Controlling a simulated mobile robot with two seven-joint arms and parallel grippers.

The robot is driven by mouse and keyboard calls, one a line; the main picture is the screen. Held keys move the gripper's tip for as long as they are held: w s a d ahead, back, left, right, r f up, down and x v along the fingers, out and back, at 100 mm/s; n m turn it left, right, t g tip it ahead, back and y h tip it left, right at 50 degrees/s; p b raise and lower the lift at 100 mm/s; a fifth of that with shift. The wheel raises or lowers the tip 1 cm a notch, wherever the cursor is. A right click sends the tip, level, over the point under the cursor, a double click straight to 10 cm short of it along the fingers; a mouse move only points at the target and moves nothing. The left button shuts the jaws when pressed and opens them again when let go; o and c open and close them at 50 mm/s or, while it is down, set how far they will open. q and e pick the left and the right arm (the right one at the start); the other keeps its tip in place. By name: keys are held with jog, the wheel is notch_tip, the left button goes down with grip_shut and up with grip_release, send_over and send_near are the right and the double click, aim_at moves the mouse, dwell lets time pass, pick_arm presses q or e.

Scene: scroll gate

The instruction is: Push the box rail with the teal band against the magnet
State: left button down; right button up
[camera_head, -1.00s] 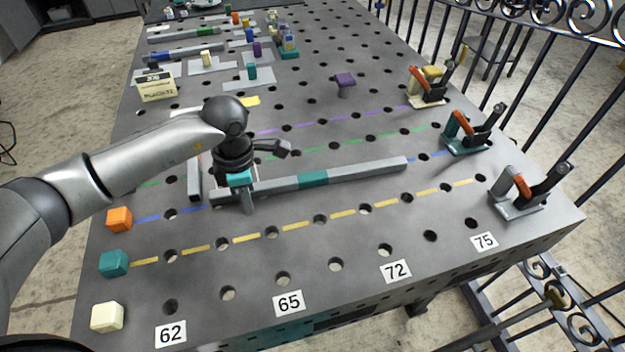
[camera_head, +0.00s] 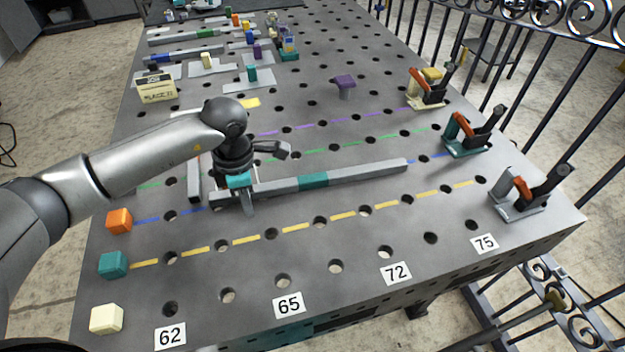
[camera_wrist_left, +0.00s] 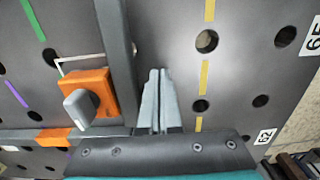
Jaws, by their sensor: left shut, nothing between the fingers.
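The box rail with the teal band (camera_head: 313,180) is a long grey bar lying across the table along the blue dashed line. It shows as the upright bar in the left wrist view (camera_wrist_left: 112,40). My left gripper (camera_head: 248,209) is shut and empty, pointing down on the near side of the rail by its left end. In the left wrist view, the closed fingers (camera_wrist_left: 158,75) are close beside the rail; I cannot tell if they touch. An orange block with a grey knob, apparently the magnet (camera_wrist_left: 100,82), sits against or very near the rail's other side. My gripper hides it in the head view.
A shorter grey rail (camera_head: 194,180) lies crosswise by the left end; the left wrist view shows its orange band (camera_wrist_left: 54,138). Toggle clamps, including one at the right edge (camera_head: 520,207), stand along the right. Orange (camera_head: 119,221), teal (camera_head: 113,265) and cream (camera_head: 107,319) blocks line the left edge.

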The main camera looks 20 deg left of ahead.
pick_arm(q)
jog(key=shift+w+a, duration=0.1)
jog(key=shift+w, duration=0.05)
jog(key=shift+w+a+b, duration=0.5)
jog(key=shift+w+b, duration=0.3)
jog(key=shift+w, duration=0.1)
jog(key=shift+a, duration=0.1)
jog(key=shift+w+r, duration=0.1)
jog(key=shift+w, duration=0.05)
jog(key=shift+s+p, duration=0.3)
jog(key=shift+s, duration=0.1)
jog(key=shift+s+d+p, duration=0.3)
jog(key=shift+s+d, duration=0.35)
jog(key=shift+s, duration=0.1)
